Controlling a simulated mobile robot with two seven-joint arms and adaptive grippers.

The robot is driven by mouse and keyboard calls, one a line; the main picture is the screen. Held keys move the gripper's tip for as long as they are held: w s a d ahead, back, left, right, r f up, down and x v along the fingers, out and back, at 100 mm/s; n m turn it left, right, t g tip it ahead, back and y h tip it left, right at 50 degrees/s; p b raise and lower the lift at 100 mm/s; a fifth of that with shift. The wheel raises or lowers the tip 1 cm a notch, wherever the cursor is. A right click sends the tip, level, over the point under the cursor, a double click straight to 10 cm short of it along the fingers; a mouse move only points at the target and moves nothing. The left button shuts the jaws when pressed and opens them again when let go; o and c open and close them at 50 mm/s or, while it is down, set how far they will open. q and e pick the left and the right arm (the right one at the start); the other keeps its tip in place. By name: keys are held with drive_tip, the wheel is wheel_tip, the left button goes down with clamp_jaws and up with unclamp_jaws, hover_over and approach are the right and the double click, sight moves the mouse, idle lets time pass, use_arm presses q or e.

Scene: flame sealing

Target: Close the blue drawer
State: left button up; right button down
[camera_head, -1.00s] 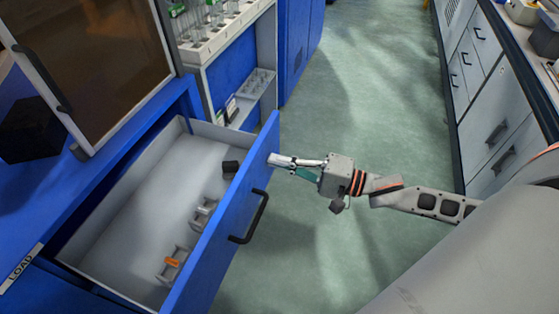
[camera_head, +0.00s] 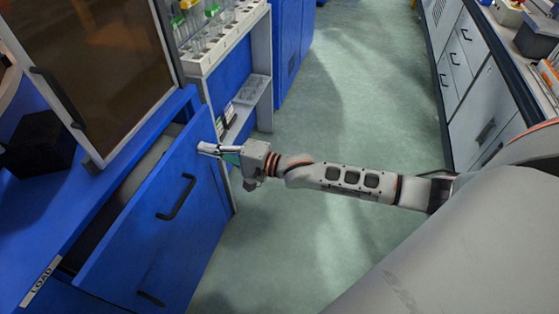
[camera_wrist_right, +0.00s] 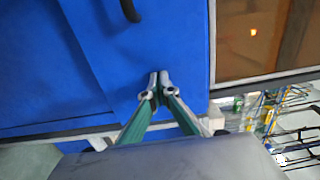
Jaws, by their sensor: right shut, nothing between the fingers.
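The blue drawer (camera_head: 150,215) is in the left half of the head view, with a black bar handle (camera_head: 177,197) on its front. It is still partly open, and a narrow strip of its pale inside (camera_head: 150,165) shows behind the front. My right gripper (camera_head: 203,148) is shut and empty, its fingertips at the upper right end of the drawer front. In the right wrist view the closed fingertips (camera_wrist_right: 158,80) are against or very close to the blue front (camera_wrist_right: 100,60); I cannot tell if they touch. My left gripper is out of view.
A brown-windowed cabinet door (camera_head: 95,60) stands above the drawer. A white rack with tubes (camera_head: 220,40) is behind it, over a small shelf (camera_head: 245,105). Green floor (camera_head: 340,110) is open to the right, up to a row of grey cabinets (camera_head: 470,80).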

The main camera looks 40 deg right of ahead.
sight(194, 146)
drive_tip(key=x, duration=0.4)
drive_tip(key=shift+w+a+f, duration=0.1)
drive_tip(key=shift+a, duration=0.05)
drive_tip(key=shift+x, duration=0.8)
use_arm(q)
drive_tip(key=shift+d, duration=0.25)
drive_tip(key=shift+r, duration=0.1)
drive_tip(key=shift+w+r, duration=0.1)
use_arm(e)
drive_tip(key=shift+r, duration=0.2)
